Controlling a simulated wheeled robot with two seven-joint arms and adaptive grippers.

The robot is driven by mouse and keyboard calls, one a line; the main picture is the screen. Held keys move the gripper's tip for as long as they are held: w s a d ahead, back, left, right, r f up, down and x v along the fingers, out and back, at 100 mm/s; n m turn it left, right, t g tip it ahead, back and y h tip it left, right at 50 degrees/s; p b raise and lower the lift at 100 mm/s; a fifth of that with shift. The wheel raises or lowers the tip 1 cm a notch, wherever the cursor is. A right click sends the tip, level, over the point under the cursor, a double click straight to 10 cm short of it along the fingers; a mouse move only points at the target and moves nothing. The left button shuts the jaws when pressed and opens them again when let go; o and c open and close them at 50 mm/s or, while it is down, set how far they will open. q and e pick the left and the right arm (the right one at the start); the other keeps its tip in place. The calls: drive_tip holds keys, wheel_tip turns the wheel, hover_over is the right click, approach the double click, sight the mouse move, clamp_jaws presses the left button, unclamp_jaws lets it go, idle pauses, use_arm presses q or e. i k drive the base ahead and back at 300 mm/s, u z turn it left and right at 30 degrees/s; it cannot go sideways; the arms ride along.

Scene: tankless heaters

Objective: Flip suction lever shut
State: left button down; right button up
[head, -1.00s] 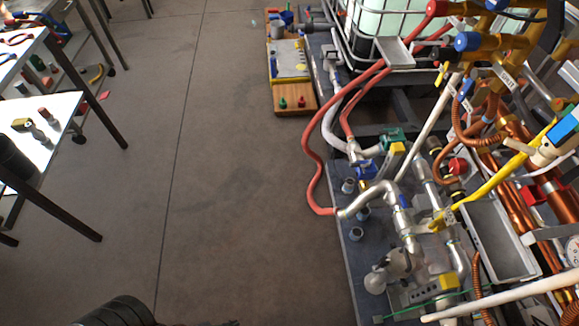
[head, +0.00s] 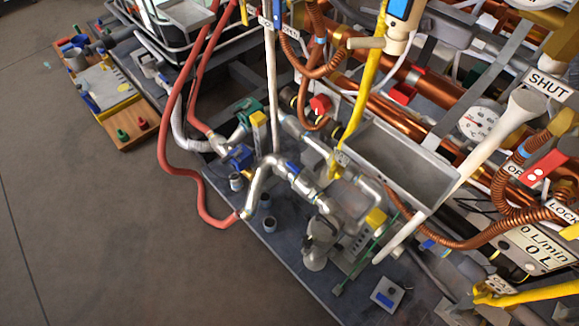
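Neither of my grippers shows in the head view. Several valves and handles sit on the silver pipework on the dark base plate (head: 262,208); I cannot tell for sure which one is the suction lever. A blue valve part (head: 240,157) sits beside an upright yellow piece (head: 259,128) near the red hose. A small blue handle (head: 293,168) lies on the silver pipe (head: 262,172). A yellow block (head: 376,217) is on the pump unit (head: 322,235). A "SHUT" label (head: 548,86) shows at the right.
A red hose (head: 168,150) loops out over the plate's edge. A grey trough (head: 400,165), copper pipes, a round gauge (head: 479,123) and a flow meter (head: 535,245) crowd the right. A wooden board (head: 127,132) lies at the left. The floor (head: 110,235) at the lower left is clear.

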sight(297, 171)
drive_tip(key=u, duration=1.1)
drive_tip(key=i, duration=0.75)
drive_tip(key=z, duration=2.45)
